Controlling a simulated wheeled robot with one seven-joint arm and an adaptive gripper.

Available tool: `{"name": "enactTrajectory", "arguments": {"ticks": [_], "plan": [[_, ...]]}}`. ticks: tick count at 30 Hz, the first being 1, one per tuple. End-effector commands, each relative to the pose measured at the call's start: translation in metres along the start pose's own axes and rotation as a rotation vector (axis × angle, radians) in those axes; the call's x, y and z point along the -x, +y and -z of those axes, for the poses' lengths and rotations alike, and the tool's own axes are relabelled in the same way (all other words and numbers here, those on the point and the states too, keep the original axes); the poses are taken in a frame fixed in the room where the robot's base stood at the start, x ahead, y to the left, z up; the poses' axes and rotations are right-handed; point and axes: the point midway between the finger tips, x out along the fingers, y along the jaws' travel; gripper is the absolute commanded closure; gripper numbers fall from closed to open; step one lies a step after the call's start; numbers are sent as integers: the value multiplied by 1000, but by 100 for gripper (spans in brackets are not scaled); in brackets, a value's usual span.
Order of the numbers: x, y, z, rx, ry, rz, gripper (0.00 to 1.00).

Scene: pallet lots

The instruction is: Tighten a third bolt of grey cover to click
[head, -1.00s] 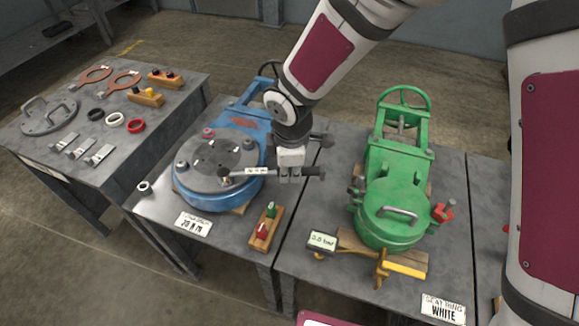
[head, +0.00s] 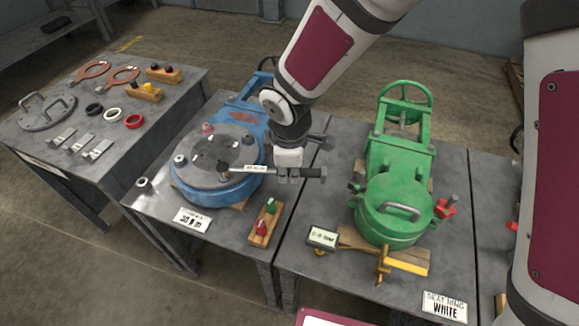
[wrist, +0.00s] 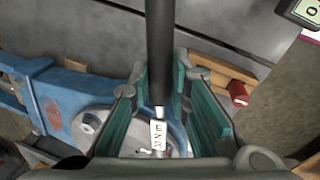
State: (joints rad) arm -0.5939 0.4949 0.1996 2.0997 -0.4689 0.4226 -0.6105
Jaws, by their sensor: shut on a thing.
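The round grey cover (head: 228,145) lies on the blue valve body (head: 215,193) on the middle table. Bolts stand around its rim, one at the left (head: 180,160) and a reddish-topped one at the back (head: 207,128). A torque wrench (head: 250,168) with a white label lies across the cover's front right, its head on the front bolt (head: 223,168). My gripper (head: 290,176) is shut on the wrench's dark handle, right of the cover. In the wrist view the handle (wrist: 158,50) runs between the teal finger pads. The label's reading is unclear.
A wooden block with red and green pieces (head: 257,237) sits in front of my gripper. A green valve (head: 392,208) and a small gauge (head: 322,236) stand on the right table. The left table (head: 60,188) holds rings, plates and a handled cover.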

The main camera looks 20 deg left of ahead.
Motion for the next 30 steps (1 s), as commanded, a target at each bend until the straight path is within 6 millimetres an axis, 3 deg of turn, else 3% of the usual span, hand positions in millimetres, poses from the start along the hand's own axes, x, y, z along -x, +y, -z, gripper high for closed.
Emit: {"name": "enactTrajectory", "arguments": {"ticks": [30], "plan": [[3, -15, 2, -95, -17, -3, 100]]}}
